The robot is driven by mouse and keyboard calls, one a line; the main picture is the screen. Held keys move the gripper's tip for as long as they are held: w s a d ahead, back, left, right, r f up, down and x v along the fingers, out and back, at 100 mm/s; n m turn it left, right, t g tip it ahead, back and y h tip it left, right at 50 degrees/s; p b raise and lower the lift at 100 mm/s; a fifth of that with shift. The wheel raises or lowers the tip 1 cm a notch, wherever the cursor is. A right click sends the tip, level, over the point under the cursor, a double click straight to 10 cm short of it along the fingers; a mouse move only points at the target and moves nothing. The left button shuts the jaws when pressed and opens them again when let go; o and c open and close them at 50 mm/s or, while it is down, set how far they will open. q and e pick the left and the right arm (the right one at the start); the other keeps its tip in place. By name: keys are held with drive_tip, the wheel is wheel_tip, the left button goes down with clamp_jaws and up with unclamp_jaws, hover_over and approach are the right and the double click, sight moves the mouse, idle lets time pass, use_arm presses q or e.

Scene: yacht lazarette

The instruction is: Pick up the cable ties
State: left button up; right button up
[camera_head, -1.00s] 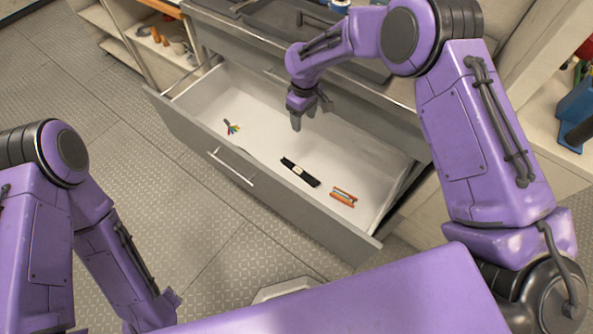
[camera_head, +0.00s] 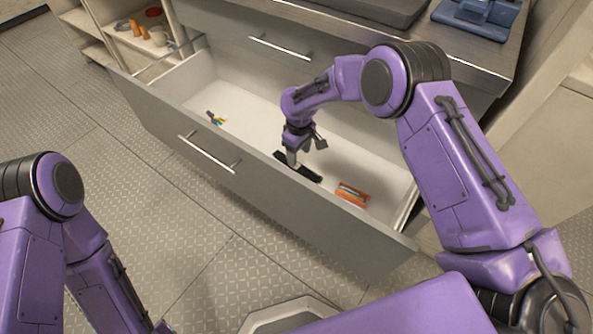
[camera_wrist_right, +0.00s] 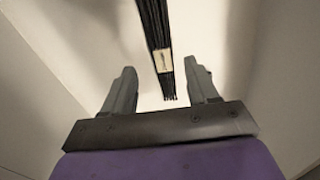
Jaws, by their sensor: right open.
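The cable ties (camera_head: 309,173) are a black bundle with a pale band, lying on the white floor of the open drawer. My right gripper (camera_head: 297,157) is over the bundle and hides its middle. In the right wrist view, the cable ties (camera_wrist_right: 155,25) run from the top edge down to between the two fingers. My right gripper (camera_wrist_right: 163,88) is open there, with a gap on each side of the bundle. My left arm shows at the lower left of the head view, but its fingers are not visible.
The drawer (camera_head: 255,195) has high walls around the bundle. An orange-handled item (camera_head: 352,194) lies to the right of the cable ties. A small multicoloured item (camera_head: 216,118) lies at the left. The drawer floor between is clear.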

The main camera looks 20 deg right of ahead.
sight(299, 167)
wheel_tip(299, 167, down, 6)
drive_tip(key=shift+s+b, duration=0.1)
drive_tip(key=shift+b, duration=0.35)
clamp_jaws()
